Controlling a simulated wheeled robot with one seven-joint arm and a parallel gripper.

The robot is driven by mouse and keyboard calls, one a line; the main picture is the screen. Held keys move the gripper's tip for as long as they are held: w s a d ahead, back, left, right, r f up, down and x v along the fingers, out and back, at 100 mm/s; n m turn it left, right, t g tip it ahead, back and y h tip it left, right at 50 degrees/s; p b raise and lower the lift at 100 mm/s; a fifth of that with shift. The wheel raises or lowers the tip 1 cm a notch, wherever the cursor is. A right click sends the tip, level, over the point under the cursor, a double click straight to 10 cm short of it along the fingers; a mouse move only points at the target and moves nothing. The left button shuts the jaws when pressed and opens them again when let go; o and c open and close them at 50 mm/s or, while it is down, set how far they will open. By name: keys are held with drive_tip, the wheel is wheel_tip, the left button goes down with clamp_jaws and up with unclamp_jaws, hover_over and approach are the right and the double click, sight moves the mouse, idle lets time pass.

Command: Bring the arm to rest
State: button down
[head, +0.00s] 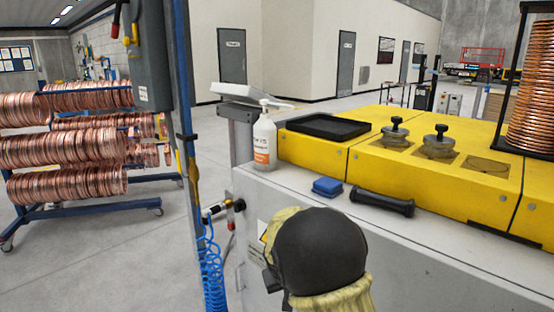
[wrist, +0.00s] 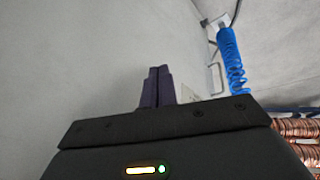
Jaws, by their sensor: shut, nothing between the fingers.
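My gripper (wrist: 157,70) shows in the wrist view, with its two dark fingers together and nothing between them. A plain pale grey surface fills the left and middle of that view behind the fingers. The fingers appear apart from it, but the distance is hard to tell. In the head view, a bent part of my arm with a dark cap and yellowish cover stands in front of the grey cabinet (head: 430,258). My gripper is not visible there.
A coiled blue hose (head: 212,270) hangs at the cabinet's left; it also shows in the wrist view (wrist: 232,60). A white bottle (head: 265,140), blue block (head: 327,186) and black handle (head: 382,202) sit on the cabinet top. Copper coils (head: 65,145) hang on a rack at left.

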drive_tip(key=s+d+r+m+g, duration=0.1)
drive_tip(key=s+d, duration=0.3)
drive_tip(key=s, duration=0.4)
drive_tip(key=s+d+r+m+y, duration=0.1)
drive_tip(key=s+d, duration=0.3)
drive_tip(key=s, duration=0.4)
drive_tip(key=s+d+r+m+g, duration=0.1)
drive_tip(key=s+d, duration=0.4)
drive_tip(key=s, duration=0.3)
drive_tip(key=w+p+v, duration=0.2)
drive_tip(key=p+v, duration=0.8)
drive_tip(key=p, duration=0.1)
drive_tip(key=w+r+p+v, duration=0.1)
drive_tip(key=w+p+v, duration=0.1)
drive_tip(key=p+v, duration=0.9)
drive_tip(key=shift+w, duration=0.35)
drive_tip(key=shift+a, duration=0.1)
